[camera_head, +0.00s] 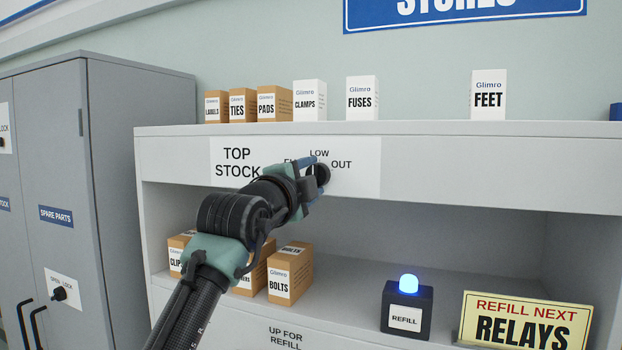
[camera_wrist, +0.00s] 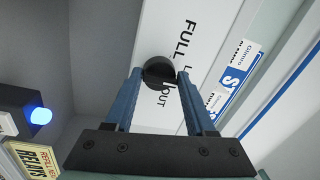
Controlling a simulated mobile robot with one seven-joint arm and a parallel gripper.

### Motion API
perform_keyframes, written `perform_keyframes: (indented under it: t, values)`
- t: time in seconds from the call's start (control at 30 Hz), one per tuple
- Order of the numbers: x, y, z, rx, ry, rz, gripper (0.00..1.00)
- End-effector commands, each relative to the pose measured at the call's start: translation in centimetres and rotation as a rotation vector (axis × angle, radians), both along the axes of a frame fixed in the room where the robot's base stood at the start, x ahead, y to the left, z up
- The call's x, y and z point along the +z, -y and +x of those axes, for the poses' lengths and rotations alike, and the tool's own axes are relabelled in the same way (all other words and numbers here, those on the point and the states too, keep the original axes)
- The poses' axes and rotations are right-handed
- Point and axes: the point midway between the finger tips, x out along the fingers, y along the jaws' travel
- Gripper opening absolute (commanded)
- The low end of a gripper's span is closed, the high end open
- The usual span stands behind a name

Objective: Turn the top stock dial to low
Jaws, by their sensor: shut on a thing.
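The top stock dial (camera_head: 323,174) is a dark round knob on the white label plate (camera_head: 358,181) of the top shelf's front. The plate reads TOP STOCK, with FULL, LOW and OUT around the knob. My gripper (camera_wrist: 158,76) is shut on the dial, one blue finger on each side, as the wrist view shows. In the head view my gripper (camera_head: 316,172) covers part of the knob and of the word FULL. I cannot tell which word the dial's pointer faces.
Small boxes, such as the FUSES box (camera_head: 362,98), stand on the shelf top above. Below are brown boxes (camera_head: 291,272), a REFILL unit with a lit blue lamp (camera_head: 408,284), and a yellow RELAYS sign (camera_head: 525,322). A grey cabinet (camera_head: 130,130) stands at left.

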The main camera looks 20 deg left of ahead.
Motion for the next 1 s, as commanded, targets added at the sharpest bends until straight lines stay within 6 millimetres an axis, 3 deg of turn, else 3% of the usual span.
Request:
perform_keyframes:
  t: [0.13,0.17,0.3,0.7,0.87,1.0]
  values:
    - [-0.6,0.0,0.1,0.000,-0.013,-0.003,0.00]
    - [-0.6,0.0,0.1,0.000,-0.013,-0.003,0.61]
    - [-0.5,0.0,0.1,0.000,-0.010,-0.003,0.82]
    - [-0.4,0.0,-0.5,-0.001,-0.002,-0.002,0.82]
    - [-0.7,-0.1,-2.5,0.000,0.000,-0.001,0.82]
    - [-1.2,-0.1,-5.1,0.001,0.000,-0.001,0.82]
